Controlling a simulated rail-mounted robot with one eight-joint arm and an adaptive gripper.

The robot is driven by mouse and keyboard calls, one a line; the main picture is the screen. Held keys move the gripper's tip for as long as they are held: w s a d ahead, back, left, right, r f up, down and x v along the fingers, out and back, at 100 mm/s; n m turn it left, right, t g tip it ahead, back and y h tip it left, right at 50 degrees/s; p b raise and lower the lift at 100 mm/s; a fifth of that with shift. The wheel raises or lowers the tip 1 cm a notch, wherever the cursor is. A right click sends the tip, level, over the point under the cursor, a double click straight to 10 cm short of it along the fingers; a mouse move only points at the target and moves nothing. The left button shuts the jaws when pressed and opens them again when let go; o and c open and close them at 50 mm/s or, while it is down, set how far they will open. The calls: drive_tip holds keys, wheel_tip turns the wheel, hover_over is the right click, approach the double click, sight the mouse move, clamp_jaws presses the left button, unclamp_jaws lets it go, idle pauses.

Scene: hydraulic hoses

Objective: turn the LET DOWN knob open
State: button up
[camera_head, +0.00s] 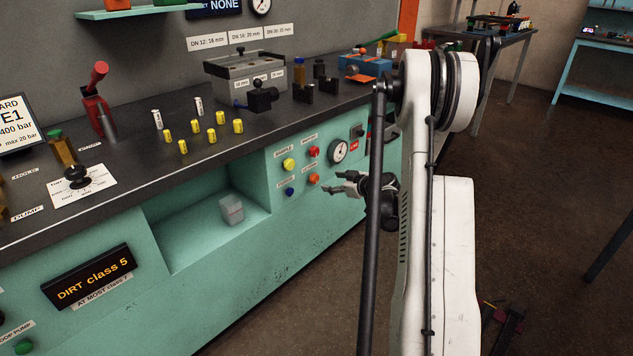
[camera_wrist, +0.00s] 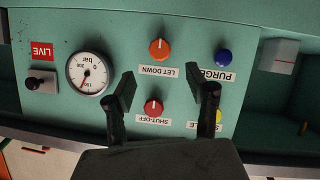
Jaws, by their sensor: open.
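The LET DOWN knob is the orange knob (camera_wrist: 159,49) on the teal panel, shown upside down in the wrist view with its label (camera_wrist: 158,71) beneath it. In the head view it is the lower right knob (camera_head: 313,179) of the group. My gripper (camera_head: 339,183) is open and empty, just right of this knob in the head view. In the wrist view the fingers (camera_wrist: 167,88) are spread, with the LET DOWN knob past their tips and apart from them. How far the tips stand from the panel is hard to tell.
The red SHUT-OFF knob (camera_wrist: 153,107) shows between my fingers. A blue PURGE knob (camera_wrist: 222,57) and a partly hidden yellow knob (camera_wrist: 219,128) are nearby. A pressure gauge (camera_wrist: 87,73) and black LIVE switch (camera_wrist: 35,83) sit left. The bench top (camera_head: 200,150) overhangs the panel.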

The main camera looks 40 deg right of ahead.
sight(316, 179)
drive_tip(key=b+x, duration=0.2)
drive_tip(key=x, duration=0.8)
drive_tip(key=shift+w+f+b, duration=0.1)
drive_tip(key=shift+w+b, duration=0.1)
drive_tip(key=shift+b, duration=0.15)
drive_tip(key=c, duration=1.1)
